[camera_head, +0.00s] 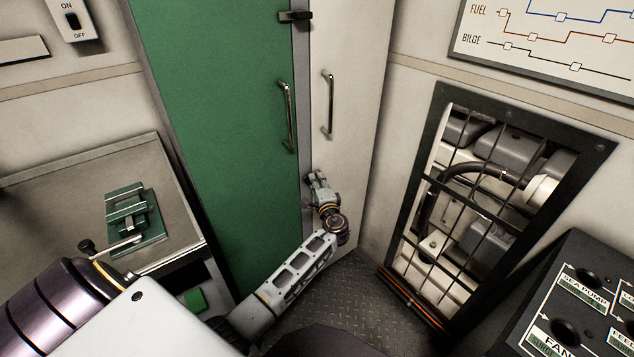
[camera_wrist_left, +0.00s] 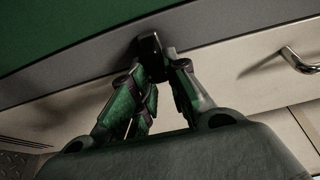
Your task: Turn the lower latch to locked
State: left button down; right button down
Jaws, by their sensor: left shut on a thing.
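The lower latch is a small black piece, seen in the left wrist view (camera_wrist_left: 152,57) on the grey strip between the green door (camera_head: 225,130) and the white door (camera_head: 345,90). My left gripper (camera_head: 317,181) is at the strip, below the door handles. In the left wrist view its fingertips (camera_wrist_left: 157,72) are shut on the latch from both sides. In the head view the gripper hides most of the lower latch, and I cannot tell its exact angle. The upper latch (camera_head: 296,16) is black and lies across the strip at the top. My right gripper is not in view.
Metal handles stand out from the green door (camera_head: 287,117) and the white door (camera_head: 328,104), above my gripper. A barred opening (camera_head: 470,200) with pipes is on the right. A bench (camera_head: 90,185) holding a green fixture (camera_head: 133,215) is on the left.

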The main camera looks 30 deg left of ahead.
pick_arm(q)
jog(key=c, duration=1.4)
grip_release()
jog(key=shift+c, duration=0.2)
jog(key=v, duration=1.2)
